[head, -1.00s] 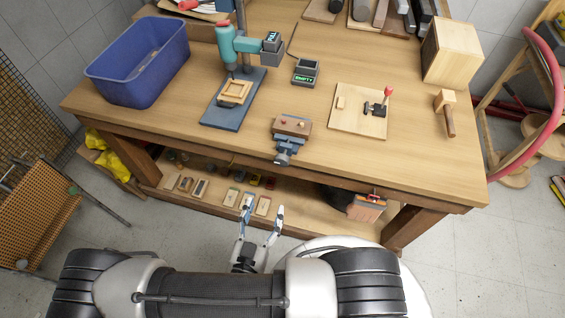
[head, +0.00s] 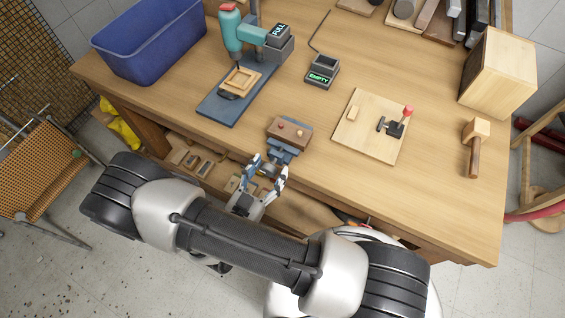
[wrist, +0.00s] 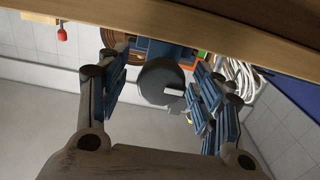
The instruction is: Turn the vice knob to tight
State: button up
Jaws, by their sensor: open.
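The blue vice (head: 284,152) is fixed at the front edge of the workbench, with a brown wooden block (head: 289,132) on top. Its round dark grey knob (wrist: 158,84) shows in the wrist view with a pale bar near its right side. My gripper (head: 269,165) is open at the front of the vice. In the wrist view my gripper (wrist: 159,72) has one finger on each side of the knob, with visible gaps. Whether the fingers reach fully around the knob is hard to tell. In the head view my fingers largely hide the knob.
The wooden bench (head: 300,185) overhangs a lower shelf of small items. A blue bin (head: 150,45), a teal press (head: 232,35), a charger reading EMPTY (head: 321,75), a toggle clamp board (head: 365,135) and a mallet (head: 474,150) stand on top. The bench edge lies close to my gripper.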

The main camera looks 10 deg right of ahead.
jog(key=shift+w, duration=0.1)
jog(key=c, duration=1.1)
